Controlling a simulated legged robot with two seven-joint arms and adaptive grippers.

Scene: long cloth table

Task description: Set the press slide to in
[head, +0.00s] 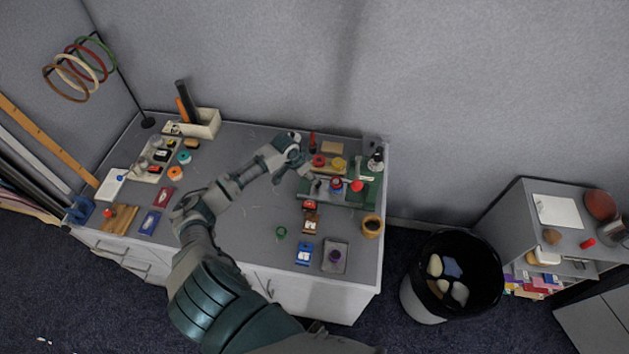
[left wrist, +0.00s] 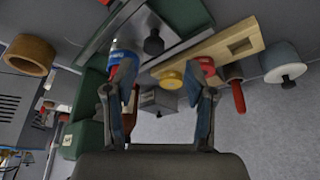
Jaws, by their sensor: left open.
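A green fixture with a grey bar across it (head: 369,195) stands at the right end of the table. A blue and red part (head: 336,184) and a red knob (head: 357,185) sit on it. I cannot tell for certain which part is the press slide or how it is set. My left gripper (head: 310,178) is at the fixture's left edge. In the left wrist view my left gripper (left wrist: 164,82) is open with nothing clearly held. The blue and red part (left wrist: 121,59) is beside its left finger. A grey bar with a black knob (left wrist: 153,43) lies beyond. My right gripper is not in view.
A wooden cup (head: 372,227), a grey tray with a purple knob (head: 335,257) and a blue block (head: 304,253) stand near the right front. The table's middle is mostly clear.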

